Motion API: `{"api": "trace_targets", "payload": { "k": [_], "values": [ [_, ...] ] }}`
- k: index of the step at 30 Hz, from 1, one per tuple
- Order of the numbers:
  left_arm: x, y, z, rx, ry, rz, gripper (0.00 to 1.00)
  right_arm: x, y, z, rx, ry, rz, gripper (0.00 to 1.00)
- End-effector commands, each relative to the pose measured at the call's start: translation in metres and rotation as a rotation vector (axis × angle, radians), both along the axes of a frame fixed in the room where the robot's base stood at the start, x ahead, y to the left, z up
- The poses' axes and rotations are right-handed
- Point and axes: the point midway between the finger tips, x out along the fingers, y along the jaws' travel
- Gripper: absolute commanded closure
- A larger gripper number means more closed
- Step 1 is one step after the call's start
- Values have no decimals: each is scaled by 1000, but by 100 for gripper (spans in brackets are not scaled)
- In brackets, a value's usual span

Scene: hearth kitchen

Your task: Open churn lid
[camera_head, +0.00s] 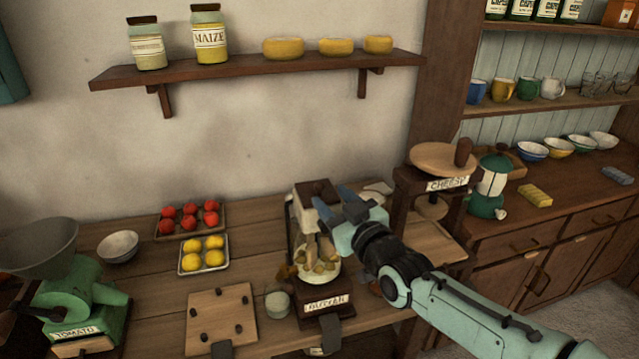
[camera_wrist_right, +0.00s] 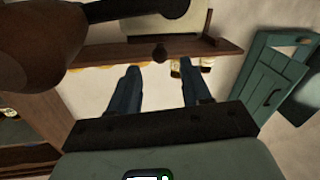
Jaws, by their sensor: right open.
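No thing here carries a readable churn label. A pale upright machine with a brown square top (camera_head: 314,192) stands on the wooden counter behind my right gripper; I cannot tell whether it is the churn or its top the lid.
A cheese press (camera_head: 444,160) stands right of my gripper, near a green pot (camera_head: 490,187). Left are a tray of red fruit (camera_head: 160,236), a tray of yellow fruit (camera_head: 182,270), a pegged board (camera_head: 222,300) and a green tomato mill (camera_head: 85,295). A shelf (camera_head: 240,72) hangs above.

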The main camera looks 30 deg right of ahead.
Motion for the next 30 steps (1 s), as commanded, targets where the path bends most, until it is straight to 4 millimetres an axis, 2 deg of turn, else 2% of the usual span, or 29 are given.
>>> {"api": "trace_targets", "payload": {
  "k": [3, 9, 15, 22, 23, 27, 30],
  "values": [
    [-1, 0, 5, -1, 6, -1, 32, 25, -1, 0, 0, 2, 2, 52],
    [-3, 0, 10, -1, 14, -2, 32, 53, -2, 0, 0, 1, 1, 52],
    [-4, 0, 11, -1, 17, -4, 32, 63, -2, 0, 0, 1, 1, 52],
    [-4, 0, 11, -1, 17, -4, 32, 63, -2, 0, 0, 0, 0, 52],
    [-4, 0, 11, -1, 17, -4, 32, 63, -2, 0, 0, 0, 0, 55],
    [-4, 0, 11, -1, 17, -4, 32, 63, -2, 0, 0, 0, 0, 100],
    [-4, 0, 11, -1, 17, -4, 32, 63, -2, 0, 0, 0, 1, 100]
  ]
}}
